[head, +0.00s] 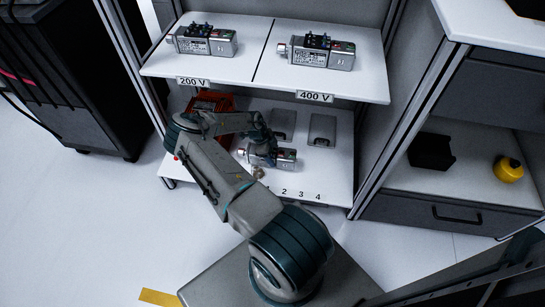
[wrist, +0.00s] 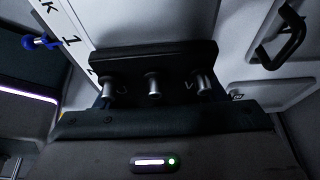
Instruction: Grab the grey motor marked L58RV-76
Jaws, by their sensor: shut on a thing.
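A grey motor (head: 284,158) is at the lower shelf, just behind the numbers on its front edge. My gripper (head: 262,145) reaches down over its left part and is shut on it. My arm and gripper hide much of the motor, and no marking on it is readable. In the wrist view a dark block with three metal posts (wrist: 153,86) and letters beside them fills the middle, right in front of my gripper body. Two similar grey motors stand on the upper shelf, one above the 200 V label (head: 205,40) and one above the 400 V label (head: 318,52). Their markings are too small to read.
The upper shelf (head: 255,75) overhangs the lower shelf (head: 335,170). An orange-red object (head: 212,101) and two grey plates (head: 283,123) lie at the back. A side cabinet at right holds a black block (head: 431,151) and a yellow object (head: 508,170).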

